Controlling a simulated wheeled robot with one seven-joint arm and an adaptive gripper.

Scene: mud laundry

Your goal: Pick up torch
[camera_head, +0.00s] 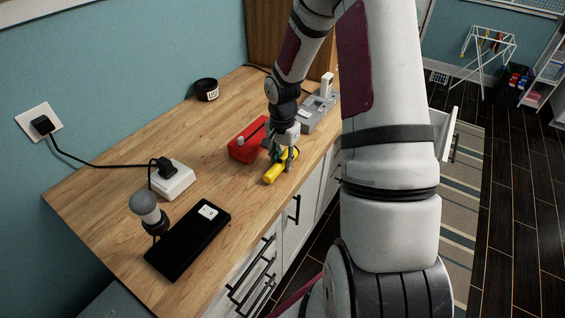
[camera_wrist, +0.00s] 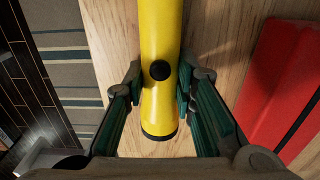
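The torch (camera_head: 276,172) is yellow and lies on the wooden counter near its front edge, beside the red box. In the wrist view the torch (camera_wrist: 160,40) runs from the top of the picture down between the fingers, with a black button and a dark end ring. My gripper (camera_head: 281,155) is over the torch. In the wrist view my gripper (camera_wrist: 160,95) has its green-padded fingers on both sides of the torch. A gap shows on the left; the right finger is very close to the torch, and contact is unclear.
The red box (camera_head: 245,141) stands just left of the torch; it also shows in the wrist view (camera_wrist: 285,85). A grey device (camera_head: 314,113) is behind. A black tablet-like slab (camera_head: 186,242), a lamp (camera_head: 146,207), a white socket block (camera_head: 172,181) and a black pot (camera_head: 206,90) stand on the counter (camera_head: 130,140).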

